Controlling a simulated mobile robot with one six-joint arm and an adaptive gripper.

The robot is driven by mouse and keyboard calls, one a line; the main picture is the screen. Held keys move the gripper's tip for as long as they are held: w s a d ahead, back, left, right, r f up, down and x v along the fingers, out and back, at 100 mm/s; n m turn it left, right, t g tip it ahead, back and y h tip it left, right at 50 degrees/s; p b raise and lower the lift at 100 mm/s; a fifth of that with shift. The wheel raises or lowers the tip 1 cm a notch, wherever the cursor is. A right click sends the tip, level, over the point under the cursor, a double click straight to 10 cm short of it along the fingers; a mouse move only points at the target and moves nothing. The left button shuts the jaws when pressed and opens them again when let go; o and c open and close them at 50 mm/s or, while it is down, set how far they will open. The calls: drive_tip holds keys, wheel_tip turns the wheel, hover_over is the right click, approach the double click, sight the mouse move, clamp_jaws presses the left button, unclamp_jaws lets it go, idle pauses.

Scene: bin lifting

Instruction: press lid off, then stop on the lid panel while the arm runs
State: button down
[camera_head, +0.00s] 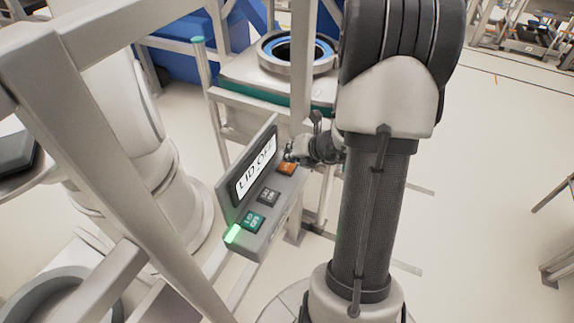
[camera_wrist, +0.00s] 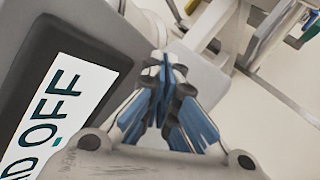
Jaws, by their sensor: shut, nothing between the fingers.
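The lid panel (camera_head: 226,192) is a grey box on the frame with a white screen (camera_head: 257,170) reading "LID OFF". Its sloped face carries a teal button (camera_head: 253,221), a dark grey button (camera_head: 268,197) and an orange button (camera_head: 288,169). A green light (camera_head: 233,233) glows at its near end. My gripper (camera_head: 289,154) is shut and empty at the panel's far end, close to the orange button; I cannot tell if it touches. In the wrist view the shut blue-padded fingers (camera_wrist: 165,75) are beside the screen (camera_wrist: 50,115), and no button shows.
A round opening with a blue inner ring (camera_head: 297,48) sits on a stand behind the panel. Light frame posts (camera_head: 105,110) and a white machine body (camera_head: 165,190) stand on the left. Open floor (camera_head: 480,200) lies on the right.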

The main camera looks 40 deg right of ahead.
sight(290, 164)
drive_tip(key=shift+f+b, duration=0.95)
drive_tip(key=shift+f, duration=0.05)
idle(0.7)
drive_tip(key=shift+r, duration=0.15)
drive_tip(key=shift+r+p, duration=0.85)
wheel_tip(290, 164, up, 5)
drive_tip(key=p, duration=0.4)
drive_tip(key=shift+r+p, duration=0.1)
drive_tip(key=shift+p, duration=0.25)
